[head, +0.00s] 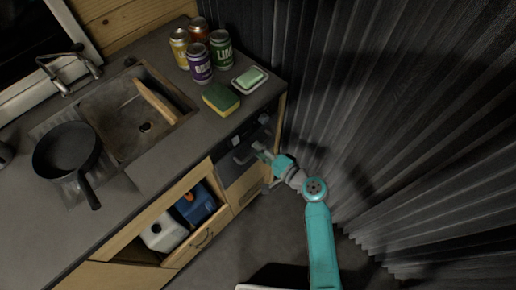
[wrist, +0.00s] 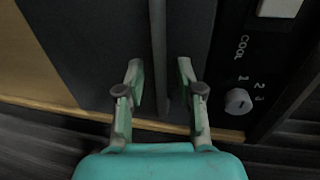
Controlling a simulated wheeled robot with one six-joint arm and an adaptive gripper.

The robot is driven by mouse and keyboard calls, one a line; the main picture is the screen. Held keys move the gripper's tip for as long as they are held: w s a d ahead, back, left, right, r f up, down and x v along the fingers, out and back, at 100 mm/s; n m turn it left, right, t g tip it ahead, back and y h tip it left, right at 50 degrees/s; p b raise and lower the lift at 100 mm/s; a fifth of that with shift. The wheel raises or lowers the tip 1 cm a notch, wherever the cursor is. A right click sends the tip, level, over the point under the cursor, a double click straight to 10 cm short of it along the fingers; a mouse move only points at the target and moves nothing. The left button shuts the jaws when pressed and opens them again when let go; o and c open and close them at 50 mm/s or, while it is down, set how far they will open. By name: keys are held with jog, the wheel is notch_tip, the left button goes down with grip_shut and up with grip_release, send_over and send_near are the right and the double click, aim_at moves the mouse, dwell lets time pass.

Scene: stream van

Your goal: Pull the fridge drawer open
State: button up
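The fridge drawer is a dark grey front (wrist: 90,45) set in the wooden counter; in the head view it sits below the sponge, at the right end of the unit. Its bar handle (wrist: 159,50) runs down the wrist view and ends between my fingers. The handle also shows in the head view (head: 243,156). My gripper (wrist: 161,88) is open, one finger on each side of the bar, with gaps on both sides. Whether the fingertips reach past the bar in depth I cannot tell. In the head view my gripper (head: 259,150) is at the handle. The drawer looks shut.
A control panel with a COOL label and a white knob (wrist: 238,101) lies beside the drawer front. An open wooden compartment holds a white jug (head: 165,232) and a blue container (head: 196,204). Several cans, a sponge (head: 221,99) and a soap dish stand above. A corrugated wall (head: 400,110) is close on the right.

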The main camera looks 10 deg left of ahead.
jog(key=shift+w+a+f, duration=0.1)
jog(key=shift+w+a, duration=0.25)
jog(key=shift+a, duration=0.2)
grip_shut()
